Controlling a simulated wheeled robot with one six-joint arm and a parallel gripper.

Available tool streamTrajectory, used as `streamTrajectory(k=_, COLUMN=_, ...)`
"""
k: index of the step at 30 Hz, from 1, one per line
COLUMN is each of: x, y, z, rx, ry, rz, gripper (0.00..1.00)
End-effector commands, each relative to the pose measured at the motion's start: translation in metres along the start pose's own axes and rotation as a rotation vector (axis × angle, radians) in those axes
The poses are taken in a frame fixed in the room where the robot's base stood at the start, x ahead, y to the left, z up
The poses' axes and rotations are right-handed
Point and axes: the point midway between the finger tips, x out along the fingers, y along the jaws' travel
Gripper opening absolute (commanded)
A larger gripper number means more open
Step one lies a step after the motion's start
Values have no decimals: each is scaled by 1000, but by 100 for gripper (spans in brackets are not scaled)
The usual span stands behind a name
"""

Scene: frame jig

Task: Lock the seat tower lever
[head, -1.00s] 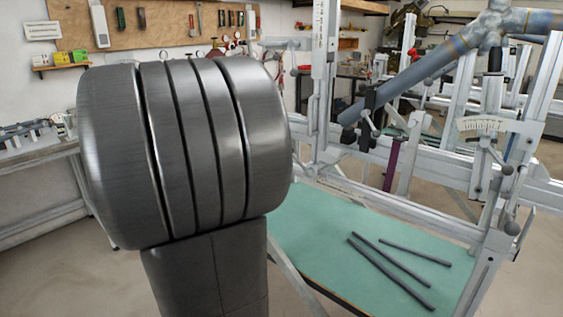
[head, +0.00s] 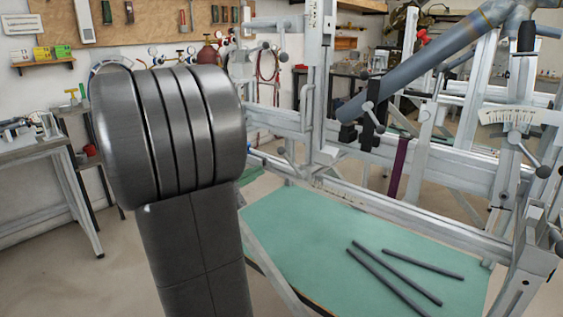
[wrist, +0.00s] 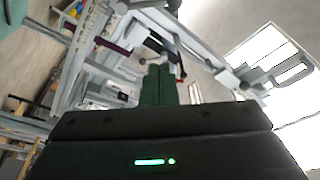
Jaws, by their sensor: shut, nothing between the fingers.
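The light metal frame jig (head: 440,168) fills the right of the head view. A tower with a vertical post (head: 316,70) stands at its left; a clamp with a dark handle (head: 372,112) sits by the blue-grey tube (head: 430,65). An angle scale (head: 508,116) with a black-gripped lever (head: 526,38) is at the right. I cannot tell which is the seat tower lever. My gripper (wrist: 160,80) shows only in the wrist view, its green-dark fingers shut and empty. Jig rails and a small red-tipped part (wrist: 182,77) appear beyond the fingers; contact cannot be judged.
My own dark arm covers the left middle of the head view. A workbench (head: 35,165) stands at far left. A purple strap (head: 399,168) hangs from the rail.

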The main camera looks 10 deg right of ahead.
Motion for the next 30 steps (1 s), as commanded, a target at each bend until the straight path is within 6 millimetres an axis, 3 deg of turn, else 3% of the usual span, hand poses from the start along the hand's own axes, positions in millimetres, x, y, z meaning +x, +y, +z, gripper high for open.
streamTrajectory(k=8, x=21, y=1, z=0, rx=1, ry=3, rz=2, gripper=0)
streamTrajectory(k=21, x=102, y=2, z=0, rx=1, ry=4, rz=2, gripper=0)
streamTrajectory(k=24, x=104, y=2, z=18, rx=-3, ry=-2, rz=-1, gripper=0)
streamTrajectory(k=30, x=109, y=0, z=35, rx=-1, ry=-1, rz=-1, gripper=0)
